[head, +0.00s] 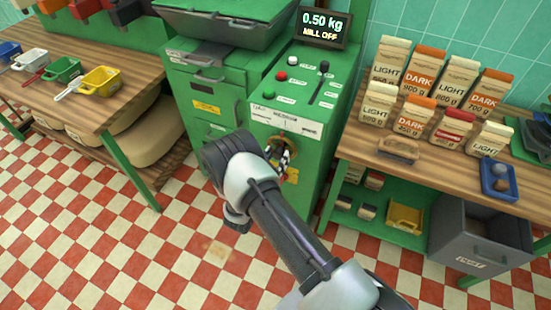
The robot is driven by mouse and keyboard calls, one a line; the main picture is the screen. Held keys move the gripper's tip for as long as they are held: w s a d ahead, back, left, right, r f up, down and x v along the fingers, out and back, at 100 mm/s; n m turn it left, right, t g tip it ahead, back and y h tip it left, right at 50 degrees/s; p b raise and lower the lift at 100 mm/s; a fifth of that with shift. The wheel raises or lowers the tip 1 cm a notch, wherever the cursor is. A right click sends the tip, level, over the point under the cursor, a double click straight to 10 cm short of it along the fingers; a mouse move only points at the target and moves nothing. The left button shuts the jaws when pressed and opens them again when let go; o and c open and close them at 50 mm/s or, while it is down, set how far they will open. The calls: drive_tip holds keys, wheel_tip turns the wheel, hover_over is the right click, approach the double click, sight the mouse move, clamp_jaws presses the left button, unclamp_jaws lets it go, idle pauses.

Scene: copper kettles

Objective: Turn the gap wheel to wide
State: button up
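The green mill (228,88) stands in the middle with a control panel on its right part. A brass-coloured round part, which looks like the gap wheel (291,139), is on the front below a white label plate (286,121). My gripper (284,158) is in front of this wheel and covers most of it. My arm comes up from the bottom right and its wrist hides more of the mill's front. I cannot tell whether the fingers touch the wheel or are closed. The wheel's setting cannot be read.
A display (320,26) reads 0.50 kg and MILL OFF. A lever (321,82), a red button (281,76) and a white button (293,61) are on the panel. The right table (360,149) carries several coffee bags; the left table (40,95) carries scoops. The checkered floor in front is clear.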

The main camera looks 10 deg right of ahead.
clamp_jaws()
idle(0.3)
